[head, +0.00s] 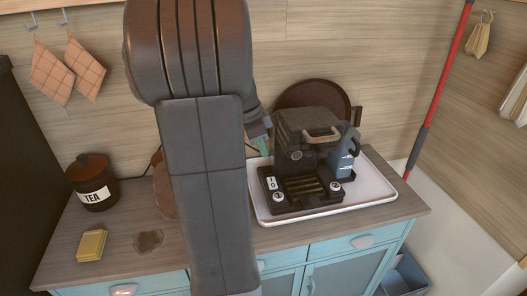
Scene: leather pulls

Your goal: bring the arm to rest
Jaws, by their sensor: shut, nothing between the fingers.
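My arm rises through the middle of the head view and bends over at the top. My gripper (264,147) shows only in part behind the arm, just left of the black coffee machine (310,140). It is shut and empty. Whether it touches the machine cannot be told from this view.
A tea jar (91,182), a yellow sponge (91,245) and a brown stain (148,241) are at left. Blue drawers with pale pulls (362,241) are below.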

